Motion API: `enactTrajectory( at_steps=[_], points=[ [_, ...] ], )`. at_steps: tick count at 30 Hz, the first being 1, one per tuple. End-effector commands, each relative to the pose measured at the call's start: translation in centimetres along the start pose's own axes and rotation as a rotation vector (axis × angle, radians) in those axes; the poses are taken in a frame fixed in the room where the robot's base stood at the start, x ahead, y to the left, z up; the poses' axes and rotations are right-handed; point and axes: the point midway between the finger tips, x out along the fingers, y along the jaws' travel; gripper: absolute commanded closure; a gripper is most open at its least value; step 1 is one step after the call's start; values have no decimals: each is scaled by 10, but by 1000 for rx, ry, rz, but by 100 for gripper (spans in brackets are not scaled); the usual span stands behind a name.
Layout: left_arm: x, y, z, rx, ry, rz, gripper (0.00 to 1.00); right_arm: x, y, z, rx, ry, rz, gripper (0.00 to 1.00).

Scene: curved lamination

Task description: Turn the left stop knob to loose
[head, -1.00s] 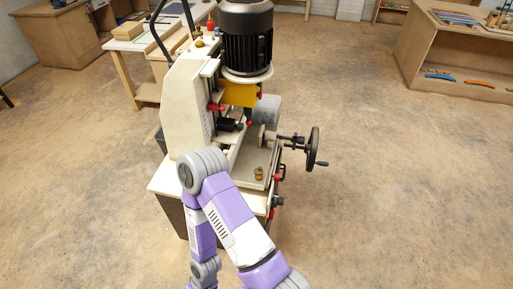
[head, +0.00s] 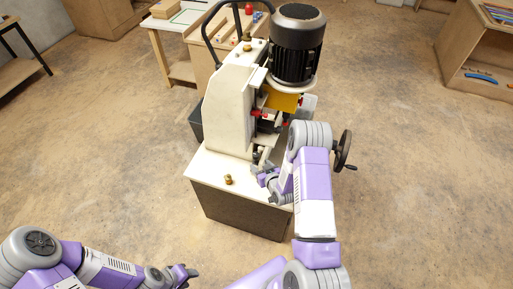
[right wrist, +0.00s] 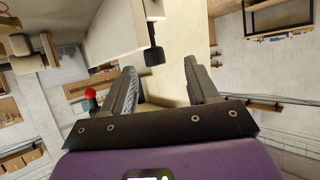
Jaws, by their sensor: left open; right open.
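The pale machine (head: 228,115) with a black motor stands in the middle of the head view. A brass knob (head: 228,180) stands on its front ledge. In the right wrist view a black knob (right wrist: 154,55) on a short stem shows just beyond the space between my right fingers; I cannot tell whether it is the left stop knob. My right gripper (right wrist: 160,68) is open with nothing between its fingers. In the head view my right gripper (head: 262,174) is at the machine's front, partly hidden by its arm. My left gripper (head: 188,272) is open and empty, low and away from the machine.
A black handwheel (head: 344,150) sticks out at the machine's right. A red ball knob (right wrist: 90,93) shows left of my right fingers. A workbench (head: 190,30) stands behind the machine and a shelf unit (head: 460,60) at the right. The floor around is clear.

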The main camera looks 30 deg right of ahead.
Motion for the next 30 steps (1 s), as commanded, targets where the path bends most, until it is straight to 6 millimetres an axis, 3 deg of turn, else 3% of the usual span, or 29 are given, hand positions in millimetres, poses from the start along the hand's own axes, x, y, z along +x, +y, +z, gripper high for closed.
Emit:
enactTrajectory(
  at_steps=[4,18,30],
  points=[
    [-4,2,0,0,0,0,57,6,10,-14,-25,51,10,41],
    [-1,1,0,0,0,0,57,67,9,-16,-23,51,8,41],
    [-1,1,0,0,0,0,57,76,10,-17,-22,49,8,41]
  ],
)
